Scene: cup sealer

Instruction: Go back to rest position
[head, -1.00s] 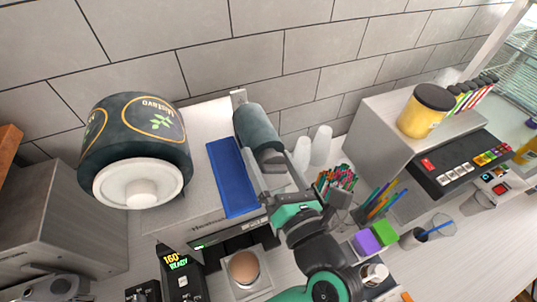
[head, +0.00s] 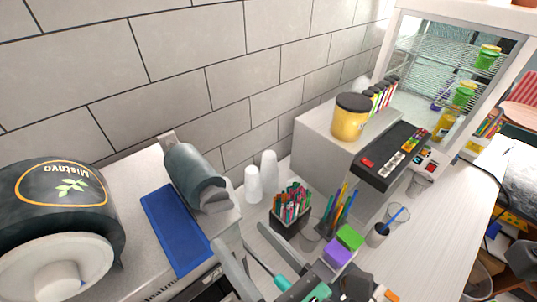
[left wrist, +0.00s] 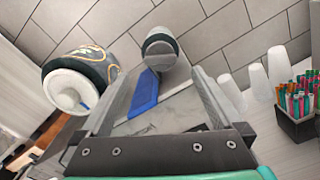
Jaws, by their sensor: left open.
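My left gripper (head: 238,238) is at the bottom of the head view, open and empty, with its fingers pointing up toward the cup sealer. The sealer's white top (head: 130,215) carries a blue panel (head: 177,230), a dark grey cylindrical part (head: 194,176) and a dark film roll (head: 68,200) with a white hub. In the left wrist view my open fingers (left wrist: 160,85) frame the blue panel (left wrist: 144,92) and the grey cylindrical part (left wrist: 160,47). Nothing is between the fingers. The sealer's front is mostly cut off. My right gripper is not in view.
White cup stacks (head: 262,178) and a black box of straws (head: 290,210) stand right of the sealer. Purple (head: 337,252) and green (head: 350,236) blocks lie near my left arm. A grey cabinet (head: 330,150) holds a yellow jar (head: 351,117). The right counter (head: 450,230) has clear room.

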